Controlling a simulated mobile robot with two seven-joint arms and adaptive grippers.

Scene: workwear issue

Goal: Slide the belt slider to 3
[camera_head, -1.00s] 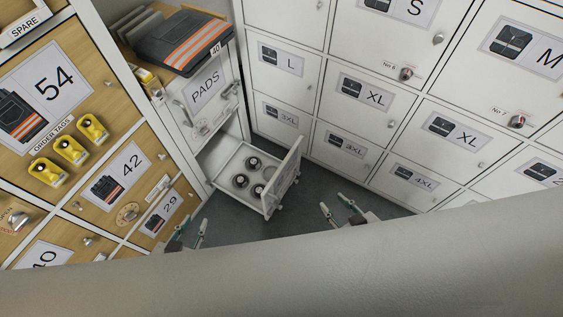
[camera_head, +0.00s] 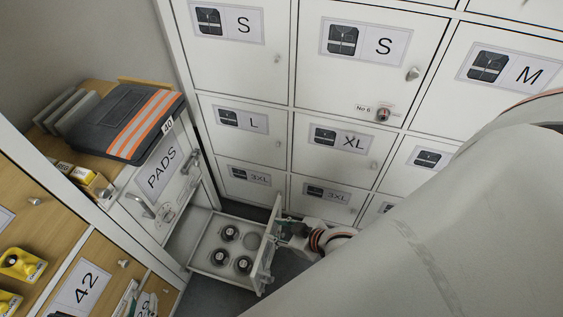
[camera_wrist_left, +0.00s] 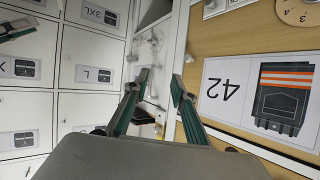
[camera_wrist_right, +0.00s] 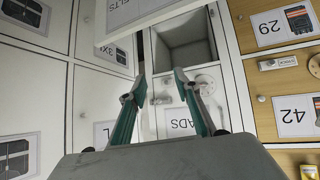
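I cannot make out a belt slider with a readable scale. The open drawer (camera_head: 197,262) holds several dark round coils, and its front panel (camera_wrist_right: 140,16) carries a partly cut-off label ending in "ELTS". My right gripper (camera_head: 281,231) is at the outer side of the drawer front in the head view; whether it touches is unclear. In the right wrist view its fingers (camera_wrist_right: 159,84) are open with nothing between them. My left gripper (camera_wrist_left: 161,80) is open and empty, towards the cabinet edge beside door 42; I cannot pick it out in the head view.
The PADS door (camera_head: 163,172) is above the drawer, with a folded dark garment (camera_head: 128,120) on top. White lockers (camera_head: 240,130) stand behind. Door 42 (camera_head: 82,288) and a round numbered dial (camera_wrist_left: 298,12) are on the wooden cabinet. My grey arm fills the lower right.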

